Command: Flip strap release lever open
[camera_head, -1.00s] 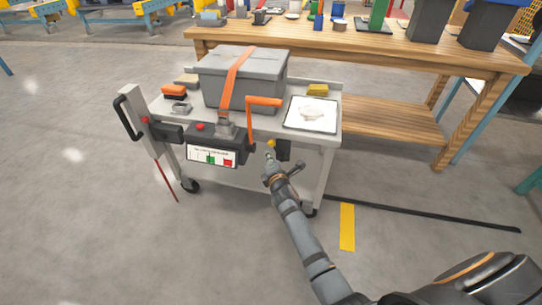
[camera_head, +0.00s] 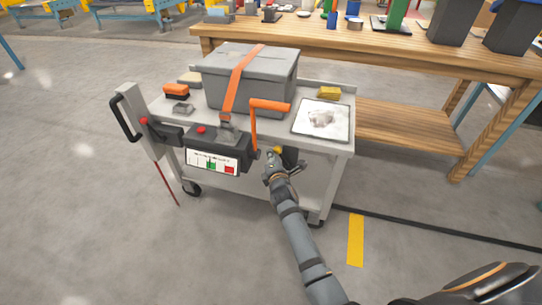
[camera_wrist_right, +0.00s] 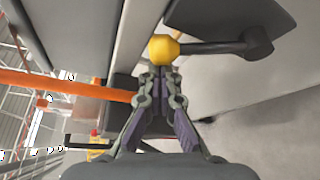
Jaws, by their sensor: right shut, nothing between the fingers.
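A dark lever (camera_wrist_right: 225,46) with a yellow ball knob (camera_wrist_right: 163,48) is mounted at the cart's front right, below the top. The knob also shows in the head view (camera_head: 278,150), partly behind my gripper. My right gripper (camera_wrist_right: 160,75) is shut and empty, its fingertips right at the knob; I cannot tell whether they touch. In the head view the right gripper (camera_head: 273,160) reaches up to it from below. An orange strap (camera_head: 238,78) runs over the grey lidded box (camera_head: 275,68) down to a metal buckle (camera_head: 229,126). My left gripper is out of view.
An orange cranked handle (camera_head: 270,104) rises just left of my right gripper. A control box with a label (camera_head: 212,163) is on the cart's front. The cart (camera_head: 342,140) carries a white tray (camera_head: 320,120). A wooden workbench (camera_head: 420,65) stands behind.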

